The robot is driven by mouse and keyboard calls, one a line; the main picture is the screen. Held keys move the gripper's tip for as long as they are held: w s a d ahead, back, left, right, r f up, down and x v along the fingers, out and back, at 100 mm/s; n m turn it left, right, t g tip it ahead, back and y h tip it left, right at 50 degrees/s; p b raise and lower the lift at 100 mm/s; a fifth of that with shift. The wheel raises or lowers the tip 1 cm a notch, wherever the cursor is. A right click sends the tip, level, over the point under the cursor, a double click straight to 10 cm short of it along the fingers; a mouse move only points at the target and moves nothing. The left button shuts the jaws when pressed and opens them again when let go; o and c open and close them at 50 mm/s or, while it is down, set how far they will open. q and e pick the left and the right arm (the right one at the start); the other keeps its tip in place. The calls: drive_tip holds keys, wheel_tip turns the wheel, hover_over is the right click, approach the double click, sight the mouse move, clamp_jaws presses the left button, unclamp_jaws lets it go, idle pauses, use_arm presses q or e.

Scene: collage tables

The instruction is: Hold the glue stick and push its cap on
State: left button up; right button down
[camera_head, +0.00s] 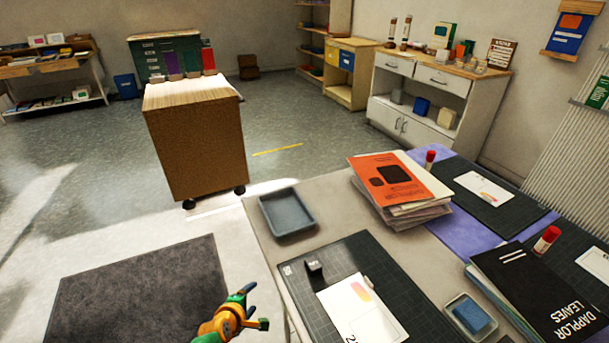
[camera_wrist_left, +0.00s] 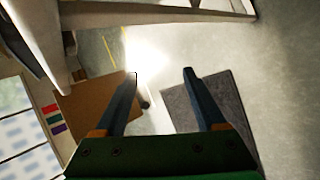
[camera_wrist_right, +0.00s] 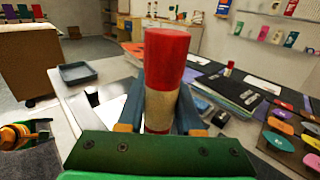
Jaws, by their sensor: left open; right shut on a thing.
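The glue stick (camera_wrist_right: 160,108) stands upright in the right wrist view, with a cream body and a red cap (camera_wrist_right: 167,60) over its top. My right gripper (camera_wrist_right: 162,92) is shut around the body, below the red part. I cannot tell whether the cap is fully seated. The right gripper is outside the head view. My left gripper (camera_head: 252,306) is open and empty, low beside the table's left edge; its spread fingers show in the left wrist view (camera_wrist_left: 160,76) above the floor. It also appears at the left of the right wrist view (camera_wrist_right: 38,130), apart from the glue stick.
The table holds a cutting mat (camera_head: 408,303) with a white card (camera_head: 355,314) and a small black block (camera_head: 314,267). A grey tray (camera_head: 287,212), a book stack (camera_head: 400,190), other red-capped sticks (camera_head: 546,240) and a sponge dish (camera_head: 469,314) stand around it. Open floor lies left.

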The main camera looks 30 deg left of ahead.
use_arm(q)
drive_tip(key=s+d+f+m+g+h, duration=0.1)
drive_tip(key=s+d+f+m+g, duration=0.1)
drive_tip(key=s+d+f+m, duration=0.2)
drive_tip(key=s+d+f+m+g+h, duration=0.1)
drive_tip(key=s+d+f+m+g, duration=0.2)
drive_tip(key=s+m, duration=1)
drive_tip(key=s+d+f+m+g+h, duration=0.1)
drive_tip(key=s+d+f+m+g, duration=0.2)
drive_tip(key=s+d+f+m, duration=0.4)
drive_tip(key=s+d+m, duration=0.1)
drive_tip(key=s+d, duration=0.3)
drive_tip(key=s, duration=0.1)
drive_tip(key=shift+d+m, duration=0.15)
drive_tip(key=shift+m, duration=0.25)
drive_tip(key=shift+f, duration=0.1)
